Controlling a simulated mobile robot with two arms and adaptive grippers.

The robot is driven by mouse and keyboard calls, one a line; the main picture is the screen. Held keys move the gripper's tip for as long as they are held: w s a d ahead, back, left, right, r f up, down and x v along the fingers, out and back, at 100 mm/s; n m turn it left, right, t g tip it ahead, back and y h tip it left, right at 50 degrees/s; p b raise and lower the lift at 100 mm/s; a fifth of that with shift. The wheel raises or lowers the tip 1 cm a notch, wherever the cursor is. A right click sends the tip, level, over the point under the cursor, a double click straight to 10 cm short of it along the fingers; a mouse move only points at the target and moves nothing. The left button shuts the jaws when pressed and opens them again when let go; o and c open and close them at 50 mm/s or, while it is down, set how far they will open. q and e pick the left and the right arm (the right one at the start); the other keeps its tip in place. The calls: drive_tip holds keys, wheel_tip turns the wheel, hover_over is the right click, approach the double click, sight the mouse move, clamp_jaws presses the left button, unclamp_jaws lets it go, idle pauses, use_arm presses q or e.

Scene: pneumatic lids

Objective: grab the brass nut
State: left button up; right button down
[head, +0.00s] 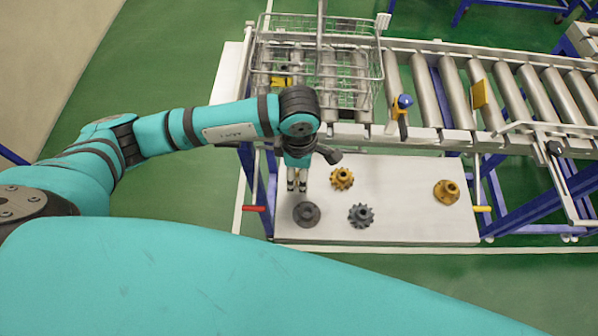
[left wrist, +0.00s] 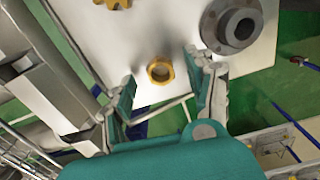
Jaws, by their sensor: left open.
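The brass nut (left wrist: 150,74) is a small gold ring lying on the white table in the left wrist view. It appears between the two spread fingers of my left gripper, with a visible gap on each side. How far below the fingertips it lies is hard to tell. In the head view my left gripper (head: 297,184) points down over the left part of the white table (head: 400,181), open and empty. The nut cannot be made out there, apparently hidden by the gripper. My right gripper is not in view.
A dark grey flanged part (head: 306,214) stands close to the gripper, also in the left wrist view (left wrist: 218,32). A yellow gear (head: 342,179), a grey gear (head: 361,216) and a yellow flanged part (head: 446,191) stand further right. A roller conveyor (head: 428,92) with a wire basket (head: 376,62) runs behind.

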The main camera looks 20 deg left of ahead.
use_arm(q)
drive_tip(key=shift+s+f, duration=0.1)
drive_tip(key=shift+f, duration=0.4)
clamp_jaws()
drive_tip(key=shift+r, duration=0.1)
